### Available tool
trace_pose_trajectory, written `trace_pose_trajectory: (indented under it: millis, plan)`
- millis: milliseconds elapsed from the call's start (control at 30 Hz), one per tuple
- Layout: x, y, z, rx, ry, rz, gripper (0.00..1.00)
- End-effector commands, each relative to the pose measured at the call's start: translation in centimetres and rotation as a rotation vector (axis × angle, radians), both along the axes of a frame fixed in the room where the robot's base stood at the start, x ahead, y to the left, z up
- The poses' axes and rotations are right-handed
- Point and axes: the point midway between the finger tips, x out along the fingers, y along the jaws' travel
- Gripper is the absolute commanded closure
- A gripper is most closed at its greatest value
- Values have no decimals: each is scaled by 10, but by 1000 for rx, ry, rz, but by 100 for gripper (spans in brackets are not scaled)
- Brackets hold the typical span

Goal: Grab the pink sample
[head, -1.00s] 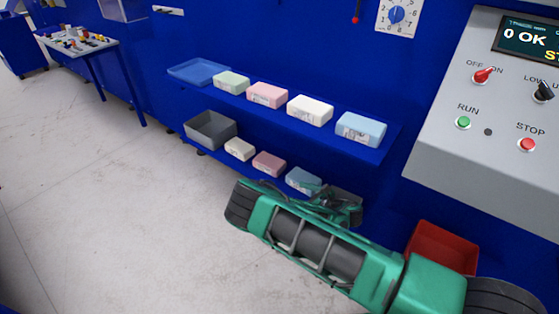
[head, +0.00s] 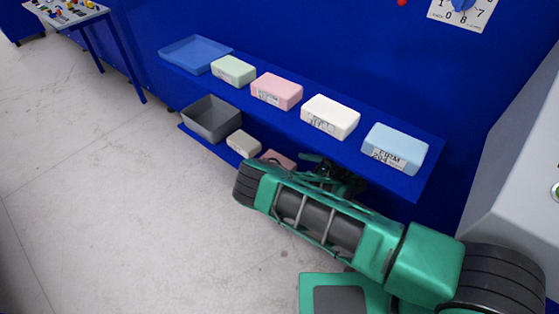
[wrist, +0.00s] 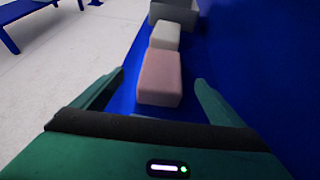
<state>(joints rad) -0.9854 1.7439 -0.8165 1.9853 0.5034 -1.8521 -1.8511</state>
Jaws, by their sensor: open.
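Two pink samples show in the head view. One pink block (head: 276,91) with a label lies on the upper shelf, between a green and a white block. A darker pink block (head: 279,160) lies on the lower shelf, partly hidden by my arm. In the wrist view, a pink block (wrist: 160,76) lies ahead, with a whitish block and a grey tray beyond it, as on the lower shelf. My gripper (wrist: 160,80) is open and empty, its fingers appearing on either side of that block. I cannot tell how far apart they are in depth. In the head view my arm mostly hides the gripper.
The upper shelf also holds a blue tray (head: 196,54), a green block (head: 233,71), a white block (head: 330,116) and a blue block (head: 395,148). The lower shelf holds a grey tray (head: 212,118) and a whitish block (head: 243,143). A grey console (head: 515,205) stands right. Open floor lies left.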

Motion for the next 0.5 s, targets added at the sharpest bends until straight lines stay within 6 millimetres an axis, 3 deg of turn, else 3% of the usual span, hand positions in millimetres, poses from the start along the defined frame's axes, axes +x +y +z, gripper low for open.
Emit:
trace_pose_trajectory:
  millis: [200,500]
  plan:
    - [19,15,-13,-2,-1,-9,8]
    - [32,27,-22,-1,0,-15,8]
